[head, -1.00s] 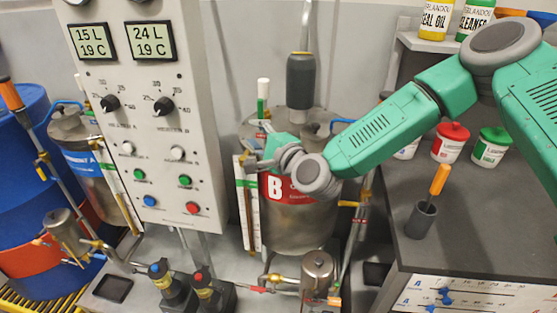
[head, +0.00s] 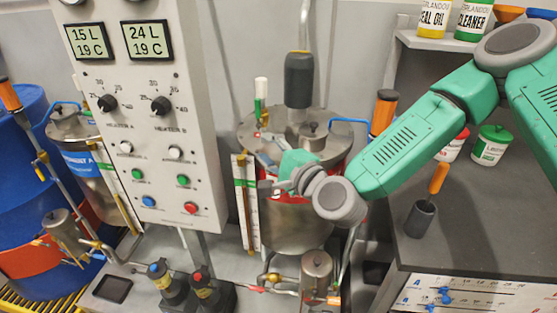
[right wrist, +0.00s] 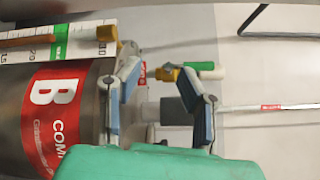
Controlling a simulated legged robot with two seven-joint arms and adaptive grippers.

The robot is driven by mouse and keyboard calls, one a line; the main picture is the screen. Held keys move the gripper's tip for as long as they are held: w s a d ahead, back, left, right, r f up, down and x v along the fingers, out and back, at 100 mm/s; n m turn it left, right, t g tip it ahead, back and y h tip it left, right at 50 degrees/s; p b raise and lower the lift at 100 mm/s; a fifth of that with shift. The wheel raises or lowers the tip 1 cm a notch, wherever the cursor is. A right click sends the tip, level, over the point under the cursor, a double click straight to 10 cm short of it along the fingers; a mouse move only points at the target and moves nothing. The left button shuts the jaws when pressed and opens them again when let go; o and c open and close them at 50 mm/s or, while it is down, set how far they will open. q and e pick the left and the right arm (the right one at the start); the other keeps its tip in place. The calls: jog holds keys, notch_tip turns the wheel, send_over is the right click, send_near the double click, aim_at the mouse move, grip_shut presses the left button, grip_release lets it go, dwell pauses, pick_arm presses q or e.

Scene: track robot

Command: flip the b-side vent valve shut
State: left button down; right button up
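The B tank (head: 290,232) is a steel vessel with a red label; in the right wrist view the red B label (right wrist: 52,105) faces me at the left. My right gripper (head: 268,188) is in front of the tank's upper side, beside the sight gauge. In the right wrist view my right gripper (right wrist: 160,68) is open, its two fingers apart. A small yellow part (right wrist: 166,73) appears between the fingertips, with a red tag near it; I cannot tell contact or whether this is the vent valve's handle. My left gripper is not in view.
A white and green cylinder (head: 261,95) stands above the tank lid. The sight gauge (head: 245,205) is beside my right gripper. The control panel (head: 150,110) stands to the left. The grey bench (head: 470,220) at the right holds tubs and a cup with an orange-handled tool.

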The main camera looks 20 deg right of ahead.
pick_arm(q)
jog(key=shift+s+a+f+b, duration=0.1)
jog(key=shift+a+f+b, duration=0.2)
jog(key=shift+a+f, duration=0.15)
pick_arm(e)
jog(key=s, duration=0.4)
jog(key=shift+s+a, duration=0.1)
jog(key=shift+a, duration=0.05)
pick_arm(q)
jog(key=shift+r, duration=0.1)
pick_arm(e)
notch_tip(320, 180, up, 10)
jog(key=shift+f, duration=0.2)
dwell(0.4)
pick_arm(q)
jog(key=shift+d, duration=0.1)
